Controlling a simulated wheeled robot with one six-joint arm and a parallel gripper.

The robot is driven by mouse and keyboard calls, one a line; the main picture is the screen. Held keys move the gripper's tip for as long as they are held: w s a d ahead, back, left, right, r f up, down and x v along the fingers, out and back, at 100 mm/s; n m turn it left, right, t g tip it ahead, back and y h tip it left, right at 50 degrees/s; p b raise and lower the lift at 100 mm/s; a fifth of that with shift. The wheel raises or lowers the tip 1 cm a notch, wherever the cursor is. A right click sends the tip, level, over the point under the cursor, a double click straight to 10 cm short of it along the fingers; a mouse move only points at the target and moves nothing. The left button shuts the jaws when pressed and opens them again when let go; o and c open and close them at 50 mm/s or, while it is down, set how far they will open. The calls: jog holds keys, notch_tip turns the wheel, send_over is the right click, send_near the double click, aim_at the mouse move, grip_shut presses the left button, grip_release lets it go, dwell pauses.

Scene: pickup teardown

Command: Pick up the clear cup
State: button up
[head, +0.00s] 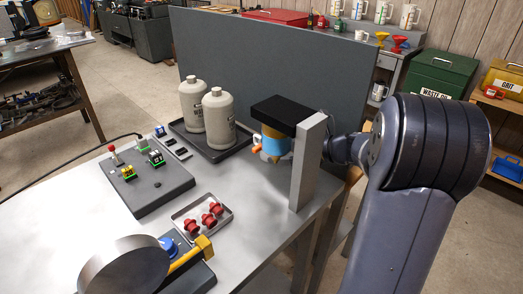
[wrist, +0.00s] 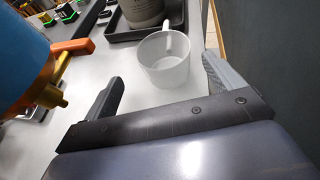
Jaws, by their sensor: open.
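The clear cup (wrist: 172,76) is a pale, see-through cup with a handle on its far side. It stands upright on the grey bench in the wrist view, near the dark tray's edge. My gripper (wrist: 163,69) is open and empty, with one finger to the left of the cup and one to the right. The cup sits at about the fingertips, with visible gaps on both sides. In the head view my gripper is mostly hidden behind the post.
The grey post (head: 308,165) with a black top holds a blue device (head: 270,141), close on the left in the wrist view (wrist: 18,55). Two grey bottles (head: 218,122) stand in a dark tray (head: 232,149). A tall grey panel (head: 270,60) closes off the back.

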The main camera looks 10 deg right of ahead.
jog(key=x, duration=0.6)
jog(key=shift+w+d+r, duration=0.1)
jog(key=shift+w+d, duration=0.05)
jog(key=shift+w, duration=0.2)
jog(key=shift+c, duration=0.3)
jog(key=c, duration=1)
